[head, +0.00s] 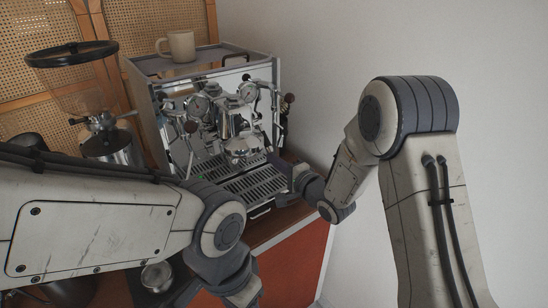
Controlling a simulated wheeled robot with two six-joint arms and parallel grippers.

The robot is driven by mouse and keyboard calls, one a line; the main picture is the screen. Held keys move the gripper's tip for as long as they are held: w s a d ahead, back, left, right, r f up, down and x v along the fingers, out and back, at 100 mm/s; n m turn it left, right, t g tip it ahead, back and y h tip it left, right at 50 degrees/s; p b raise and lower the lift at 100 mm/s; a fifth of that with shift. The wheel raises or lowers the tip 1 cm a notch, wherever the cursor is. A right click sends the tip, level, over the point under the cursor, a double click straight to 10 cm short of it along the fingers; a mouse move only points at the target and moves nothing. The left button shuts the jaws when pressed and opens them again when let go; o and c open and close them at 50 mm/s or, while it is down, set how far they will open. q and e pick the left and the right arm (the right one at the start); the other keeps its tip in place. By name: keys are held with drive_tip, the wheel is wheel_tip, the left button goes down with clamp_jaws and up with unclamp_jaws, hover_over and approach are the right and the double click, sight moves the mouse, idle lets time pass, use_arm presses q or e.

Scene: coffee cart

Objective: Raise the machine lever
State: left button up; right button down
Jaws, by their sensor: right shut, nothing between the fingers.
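The chrome espresso machine (175,150) stands on the cart, its front turned toward me. Thin handles with dark round knobs show at its front left and at its upper right (289,98). The group head (238,122) sits at the middle of the front. I cannot clearly make out which part is the machine lever or how it is set. My right gripper (279,172) is shut and empty, low at the right front of the machine, by the drip tray's right end. Whether it touches the machine is unclear. My left arm crosses the lower left; its gripper is out of frame.
A beige mug (178,46) stands on top of the machine. A coffee grinder (75,85) with a dark-lidded hopper is to the left. The slatted drip tray (240,188) juts out in front. A small metal cup (157,277) is at the lower left. A white wall is at right.

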drive_tip(key=shift+t, duration=0.4)
drive_tip(key=r+p, duration=0.1)
drive_tip(key=r, duration=0.1)
drive_tip(key=r+p, duration=0.1)
drive_tip(key=r, duration=0.1)
drive_tip(key=r+p, duration=0.1)
drive_tip(key=r, duration=0.2)
drive_tip(key=shift+w+a+r, duration=0.1)
drive_tip(key=shift+w+a, duration=0.1)
drive_tip(key=shift+w, duration=0.05)
drive_tip(key=shift+a+y, duration=0.4)
drive_tip(key=f+b+v, duration=0.1)
drive_tip(key=v, duration=0.9)
drive_tip(key=shift+s+a+f+b, duration=0.15)
drive_tip(key=shift+s+a+b, duration=0.2)
drive_tip(key=shift+s+b, duration=0.05)
